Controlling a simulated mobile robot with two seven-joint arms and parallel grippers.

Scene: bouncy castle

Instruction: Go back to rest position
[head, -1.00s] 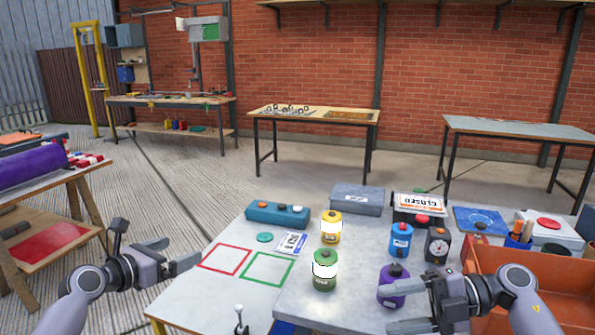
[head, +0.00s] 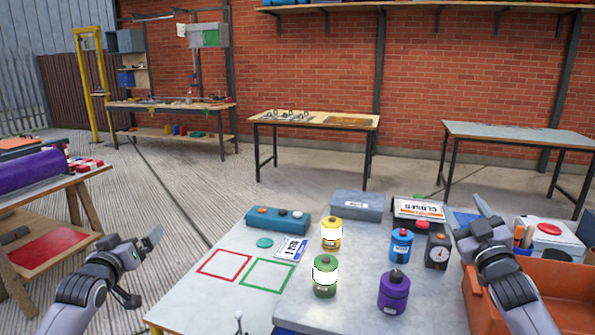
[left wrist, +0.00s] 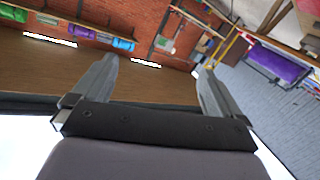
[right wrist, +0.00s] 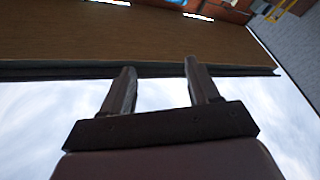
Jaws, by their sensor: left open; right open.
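My left gripper (head: 146,270) is raised over the floor left of the near table, its jaws apart and empty. In the left wrist view its two fingers (left wrist: 158,85) are spread with nothing between them.
The near table (head: 205,300) holds a green canister (head: 325,290), yellow canister (head: 331,245), purple canister (head: 393,292), blue canister (head: 401,252), gauge (head: 437,258) and teal box (head: 277,220). An orange bin (head: 560,275) stands at right. A side bench (head: 85,195) stands at left.

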